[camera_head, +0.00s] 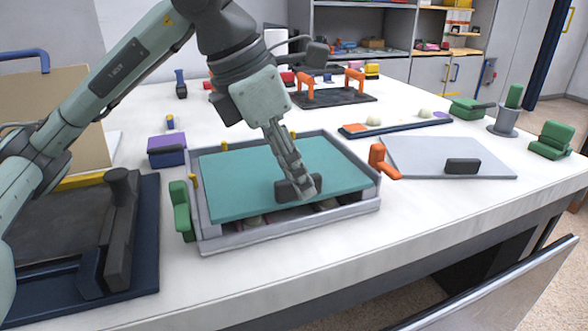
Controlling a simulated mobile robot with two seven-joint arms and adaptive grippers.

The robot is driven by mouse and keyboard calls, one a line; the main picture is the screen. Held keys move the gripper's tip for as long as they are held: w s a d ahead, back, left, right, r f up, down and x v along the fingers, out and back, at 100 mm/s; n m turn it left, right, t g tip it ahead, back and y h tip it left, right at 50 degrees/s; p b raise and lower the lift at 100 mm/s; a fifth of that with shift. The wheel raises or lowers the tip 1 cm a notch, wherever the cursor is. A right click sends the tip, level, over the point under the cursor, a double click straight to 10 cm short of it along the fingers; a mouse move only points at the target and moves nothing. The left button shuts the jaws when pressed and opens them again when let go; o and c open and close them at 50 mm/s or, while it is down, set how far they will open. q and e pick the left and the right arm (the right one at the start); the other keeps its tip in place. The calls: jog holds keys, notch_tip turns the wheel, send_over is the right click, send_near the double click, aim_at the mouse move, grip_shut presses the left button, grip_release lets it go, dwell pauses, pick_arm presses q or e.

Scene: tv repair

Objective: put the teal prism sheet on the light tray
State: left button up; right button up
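The teal prism sheet (240,185) lies flat over the light tray, inside its raised rim, with a gap below its front edge. I cannot tell whether it rests fully on the tray. The light tray (228,240) is a grey frame with a green handle (181,208) at its left and an orange handle (382,160) at its right. My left gripper (300,188) comes down from above, and its fingers look closed on the sheet's dark handle (284,192) near the front edge. The fingers partly hide that handle. My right gripper is out of view.
A dark panel in a navy tray (148,240) stands close at left. A pale grey sheet with a dark handle (420,155) lies at right. Bare white table (440,205) runs along the front right.

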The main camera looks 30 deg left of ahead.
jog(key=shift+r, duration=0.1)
pick_arm(q)
jog(key=shift+r, duration=0.3)
jog(key=p+v, duration=0.1)
jog(key=v, duration=1)
jog(key=shift+s+a+r+p, duration=0.15)
jog(key=shift+a+r+p, duration=0.05)
jog(key=shift+r+p, duration=0.1)
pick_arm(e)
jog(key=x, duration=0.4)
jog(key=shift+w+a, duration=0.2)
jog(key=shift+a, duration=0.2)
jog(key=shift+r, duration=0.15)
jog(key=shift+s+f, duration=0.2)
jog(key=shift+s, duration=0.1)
